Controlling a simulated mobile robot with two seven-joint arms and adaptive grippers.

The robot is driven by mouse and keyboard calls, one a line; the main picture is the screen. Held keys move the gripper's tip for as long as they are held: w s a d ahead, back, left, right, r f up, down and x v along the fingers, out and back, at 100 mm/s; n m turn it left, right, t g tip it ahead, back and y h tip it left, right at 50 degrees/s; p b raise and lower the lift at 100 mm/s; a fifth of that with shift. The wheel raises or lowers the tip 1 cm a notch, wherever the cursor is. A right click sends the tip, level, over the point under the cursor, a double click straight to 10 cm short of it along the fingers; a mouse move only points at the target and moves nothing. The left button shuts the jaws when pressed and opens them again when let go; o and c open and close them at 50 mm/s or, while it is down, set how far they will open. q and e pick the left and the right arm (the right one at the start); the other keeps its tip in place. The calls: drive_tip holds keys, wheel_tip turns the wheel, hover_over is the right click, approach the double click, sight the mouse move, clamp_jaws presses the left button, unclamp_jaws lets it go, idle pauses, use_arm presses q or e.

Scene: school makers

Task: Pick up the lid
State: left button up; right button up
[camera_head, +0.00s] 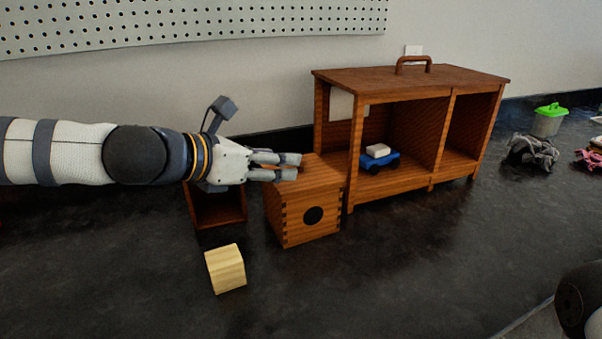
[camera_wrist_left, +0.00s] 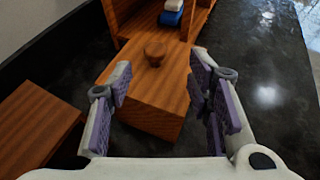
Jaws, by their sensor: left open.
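The lid (camera_wrist_left: 153,85) is a flat brown wooden top with a round knob (camera_wrist_left: 154,52), on a wooden box (camera_head: 307,214) with a dark round hole in its front. In the head view the fingers hide the knob and part of the top. My left gripper (camera_head: 276,166) reaches in from the left, over the near-left part of the box top. In the left wrist view its fingers (camera_wrist_left: 160,106) are wide apart and empty, with the lid between and beyond them.
A wooden cabinet (camera_head: 410,82) with a top handle stands close behind and right of the box. A blue toy car (camera_head: 379,161) with a white block sits inside it. Another wooden box (camera_head: 217,211) is under my left wrist. A pale block (camera_head: 226,269) lies in front.

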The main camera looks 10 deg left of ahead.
sight(300, 167)
use_arm(q)
drive_tip(key=x, duration=0.6)
drive_tip(key=shift+w+b, duration=0.4)
drive_tip(key=shift+w, duration=0.05)
drive_tip(key=shift+a+r, duration=0.1)
clamp_jaws()
